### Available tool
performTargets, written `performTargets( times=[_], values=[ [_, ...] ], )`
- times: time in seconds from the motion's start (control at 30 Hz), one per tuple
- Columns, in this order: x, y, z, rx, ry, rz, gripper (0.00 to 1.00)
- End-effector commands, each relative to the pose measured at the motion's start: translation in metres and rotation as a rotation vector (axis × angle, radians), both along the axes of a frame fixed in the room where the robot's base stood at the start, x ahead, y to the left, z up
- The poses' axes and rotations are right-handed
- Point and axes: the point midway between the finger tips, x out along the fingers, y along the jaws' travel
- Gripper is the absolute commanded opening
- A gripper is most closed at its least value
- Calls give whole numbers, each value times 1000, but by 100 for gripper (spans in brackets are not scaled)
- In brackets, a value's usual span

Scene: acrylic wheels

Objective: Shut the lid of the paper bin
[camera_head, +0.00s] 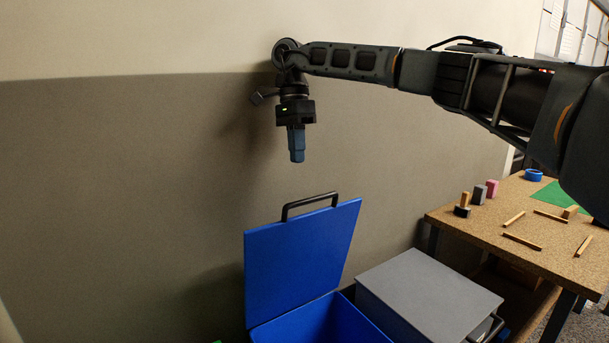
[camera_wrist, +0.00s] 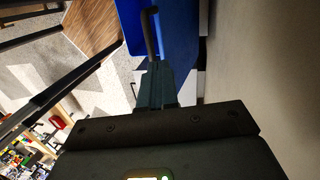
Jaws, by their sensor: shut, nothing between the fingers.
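The blue bin (camera_head: 320,325), which I take to be the paper bin, stands below my gripper against the wall, its lower part cut off by the frame. Its blue lid (camera_head: 300,262) is raised nearly upright, with a black bar handle (camera_head: 310,202) along its top edge. My gripper (camera_head: 297,160) points down above the lid, shut and empty, with a gap between its tips and the handle. In the wrist view, my shut fingers (camera_wrist: 156,90) point toward the dark handle (camera_wrist: 151,32) and the blue lid (camera_wrist: 178,35).
A grey bin (camera_head: 425,295) with a closed lid stands right of the blue bin. Further right is a cork-topped table (camera_head: 480,235) with wooden sticks (camera_head: 522,242), small blocks (camera_head: 479,194), a blue ring (camera_head: 533,175) and a green sheet (camera_head: 555,196). The beige wall (camera_head: 120,170) is close behind.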

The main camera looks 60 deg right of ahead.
Motion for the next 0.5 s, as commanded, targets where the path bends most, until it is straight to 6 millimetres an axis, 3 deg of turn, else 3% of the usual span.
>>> performTargets(
  times=[0.1,0.2,0.5],
  values=[
    [-14,-20,16,-52,28,-21,0],
    [-18,-26,18,-66,38,-26,0],
    [-26,-21,-22,-63,39,-24,0]
  ],
)
